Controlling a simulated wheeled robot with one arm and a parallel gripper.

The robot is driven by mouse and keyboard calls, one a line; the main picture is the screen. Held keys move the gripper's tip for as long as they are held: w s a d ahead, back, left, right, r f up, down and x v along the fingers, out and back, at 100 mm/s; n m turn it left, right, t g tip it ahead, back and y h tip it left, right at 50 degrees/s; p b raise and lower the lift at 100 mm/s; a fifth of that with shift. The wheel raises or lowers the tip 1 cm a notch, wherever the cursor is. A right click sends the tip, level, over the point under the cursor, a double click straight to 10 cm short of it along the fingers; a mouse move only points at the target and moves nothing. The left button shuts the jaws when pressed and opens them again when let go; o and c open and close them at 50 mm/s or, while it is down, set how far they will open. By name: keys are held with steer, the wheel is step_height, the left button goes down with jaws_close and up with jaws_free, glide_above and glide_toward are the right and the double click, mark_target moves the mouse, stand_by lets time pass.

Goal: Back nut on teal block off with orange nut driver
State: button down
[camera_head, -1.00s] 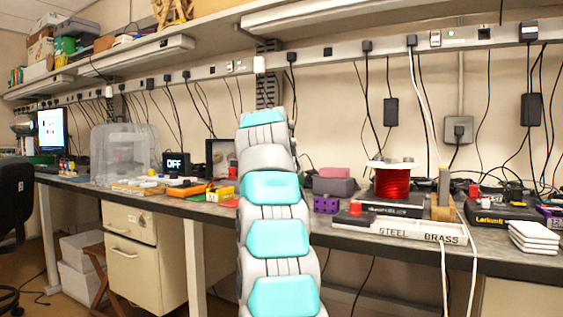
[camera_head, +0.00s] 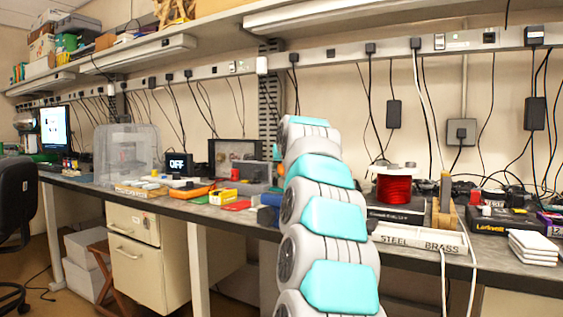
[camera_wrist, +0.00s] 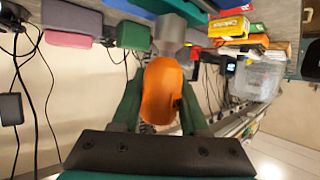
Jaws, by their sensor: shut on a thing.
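In the wrist view my gripper (camera_wrist: 158,104) has its dark green fingers on both sides of the orange nut driver (camera_wrist: 162,88). It is shut on the rounded orange handle. A grey metal-looking part (camera_wrist: 169,32) lies beyond the handle, in line with it; I cannot tell whether it belongs to the driver. A dark teal strip (camera_wrist: 165,7) shows at the top edge of the wrist view; I cannot tell whether it is the teal block. No nut can be made out. In the head view my arm hides the gripper and part of the bench.
The bench holds a yellow box (camera_head: 222,197), a red spool (camera_head: 393,188), a steel and brass tray (camera_head: 420,238) and stacked white pads (camera_head: 533,246). A clear-covered machine (camera_head: 125,152) stands left. In the wrist view a pink block (camera_wrist: 68,40) is near the upper left.

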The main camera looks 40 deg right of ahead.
steer(key=shift+s+d+p, duration=0.25)
steer(key=shift+d+p, duration=0.05)
steer(key=shift+d, duration=0.05)
steer(key=shift+d+f+n+t+y, duration=0.1)
steer(key=shift+n+t+y, duration=0.2)
steer(key=shift+n+y, duration=0.4)
steer(key=shift+c, duration=2)
jaws_free()
steer(key=shift+s+d, duration=0.1)
steer(key=shift+a, duration=0.25)
